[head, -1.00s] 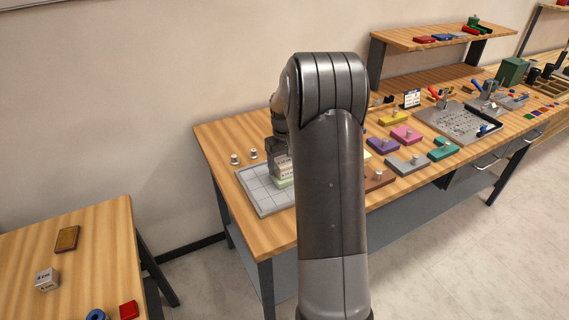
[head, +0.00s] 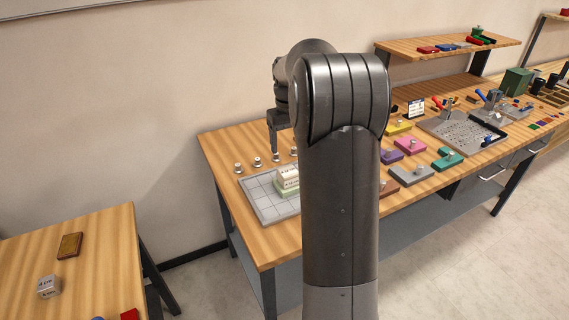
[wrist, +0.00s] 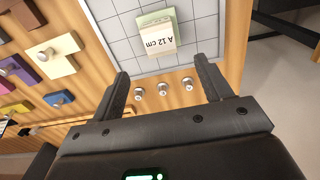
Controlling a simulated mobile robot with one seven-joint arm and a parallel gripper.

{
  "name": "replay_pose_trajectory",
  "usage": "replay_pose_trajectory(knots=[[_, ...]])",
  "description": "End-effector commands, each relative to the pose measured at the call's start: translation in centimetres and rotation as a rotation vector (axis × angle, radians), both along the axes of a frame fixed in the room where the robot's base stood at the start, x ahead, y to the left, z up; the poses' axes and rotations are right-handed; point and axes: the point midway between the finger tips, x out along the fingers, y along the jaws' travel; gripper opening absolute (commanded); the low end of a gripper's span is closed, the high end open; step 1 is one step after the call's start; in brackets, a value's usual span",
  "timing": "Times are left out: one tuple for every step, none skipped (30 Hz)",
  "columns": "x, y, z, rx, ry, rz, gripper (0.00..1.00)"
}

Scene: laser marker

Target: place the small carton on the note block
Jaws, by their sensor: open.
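The small carton (head: 287,176), a white box with dark lettering, sits on top of the pale green note block (head: 286,188). The block lies on a grey gridded plate (head: 258,192) near the left end of the workbench. In the head view my gripper (head: 275,150) is above and behind the stack, partly hidden by my arm.
Several small metal knobs (head: 257,162) stand behind the plate. Coloured knobbed blocks, including a yellow one (wrist: 50,58), lie to the right. A side table (head: 100,240) at left holds a lettered cube (head: 48,286) and a brown block (head: 69,245).

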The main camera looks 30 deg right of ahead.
Motion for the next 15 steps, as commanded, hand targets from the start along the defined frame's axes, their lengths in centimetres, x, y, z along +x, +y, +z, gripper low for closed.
replay_pose_trajectory(knots=[[-0.3, 0.5, 0.6, -0.003, -0.007, 0.003, 0.71], [-0.6, 0.9, 1.0, -0.005, -0.013, 0.004, 0.71], [-1.1, 1.5, 1.7, -0.009, -0.023, 0.005, 0.71], [-1.6, 2.1, 2.3, -0.013, -0.032, 0.005, 0.71], [-2.1, 2.7, 2.8, -0.016, -0.042, 0.005, 0.71], [-3.0, 3.7, 3.7, -0.022, -0.058, 0.007, 0.71], [-3.7, 4.5, 4.3, -0.026, -0.071, 0.007, 0.71], [-4.4, 5.2, 4.9, -0.029, -0.084, 0.007, 0.71], [-5.5, 6.3, 5.7, -0.034, -0.101, 0.008, 0.71], [-6.3, 7.0, 6.2, -0.037, -0.114, 0.008, 0.71], [-7.2, 7.7, 6.7, -0.040, -0.127, 0.007, 0.71], [-8.3, 8.6, 7.3, -0.043, -0.144, 0.008, 0.71], [-9.1, 9.2, 7.7, -0.045, -0.157, 0.008, 0.71], [-10.0, 9.9, 8.0, -0.047, -0.171, 0.007, 0.71], [-11.2, 10.7, 8.5, -0.048, -0.188, 0.007, 0.71]])
